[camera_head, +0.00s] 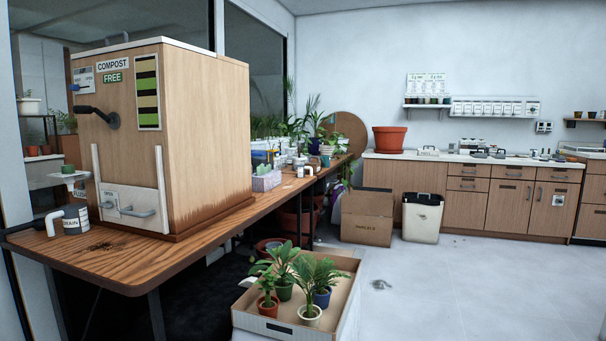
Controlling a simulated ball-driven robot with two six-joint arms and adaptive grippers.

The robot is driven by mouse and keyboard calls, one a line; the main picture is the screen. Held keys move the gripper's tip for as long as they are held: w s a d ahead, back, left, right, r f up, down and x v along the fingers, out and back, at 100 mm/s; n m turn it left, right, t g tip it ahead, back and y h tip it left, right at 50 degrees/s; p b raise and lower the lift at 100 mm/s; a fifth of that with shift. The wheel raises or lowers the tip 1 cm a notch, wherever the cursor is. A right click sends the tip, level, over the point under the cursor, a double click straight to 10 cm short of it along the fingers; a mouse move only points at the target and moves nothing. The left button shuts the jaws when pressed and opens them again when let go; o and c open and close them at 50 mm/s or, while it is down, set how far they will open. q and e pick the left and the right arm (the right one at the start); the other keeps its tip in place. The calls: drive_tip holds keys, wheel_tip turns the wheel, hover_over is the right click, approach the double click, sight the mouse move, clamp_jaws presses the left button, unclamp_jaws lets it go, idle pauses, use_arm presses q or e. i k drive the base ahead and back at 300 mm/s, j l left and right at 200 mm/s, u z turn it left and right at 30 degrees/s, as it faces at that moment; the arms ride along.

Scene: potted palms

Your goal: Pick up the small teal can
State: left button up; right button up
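I cannot make out a small teal can for certain. Small containers and pots crowd the far part of the long wooden bench (215,232), some bluish or greenish, too small to tell apart. A grey can-like container marked "DRAIN" (76,219) stands at the bench's near left end, below a white pipe fitting; it does not look teal. Neither of my grippers is in view.
A large wooden compost box (215,130) stands on the bench. A cardboard tray (270,327) with several potted palms (323,275) is in front. A brown carton (367,215) and white bin (422,218) stand by the back cabinets (510,200). The floor at right is mostly clear.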

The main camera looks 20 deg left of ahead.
sight(325, 160)
drive_tip(key=i+l+z, duration=0.4)
drive_tip(key=i, duration=0.15)
drive_tip(key=i+z, duration=0.4)
drive_tip(key=i, duration=0.15)
drive_tip(key=i+u, duration=0.1)
drive_tip(key=i, duration=0.5)
drive_tip(key=i+l+u, duration=0.15)
drive_tip(key=i, duration=0.4)
drive_tip(key=i+j+u, duration=0.25)
drive_tip(key=i, duration=0.55)
drive_tip(key=i+l+u, duration=0.2)
drive_tip(key=i, duration=0.55)
drive_tip(key=i+u, duration=0.25)
drive_tip(key=i, duration=0.55)
drive_tip(key=i+j+u, duration=0.2)
drive_tip(key=i+u, duration=0.15)
drive_tip(key=i, duration=0.2)
drive_tip(key=i+u, duration=0.4)
drive_tip(key=i+l+u, duration=0.15)
drive_tip(key=i+u, duration=0.2)
drive_tip(key=i, duration=0.3)
drive_tip(key=i+l+u, duration=0.35)
drive_tip(key=i, duration=0.15)
drive_tip(key=j, duration=0.1)
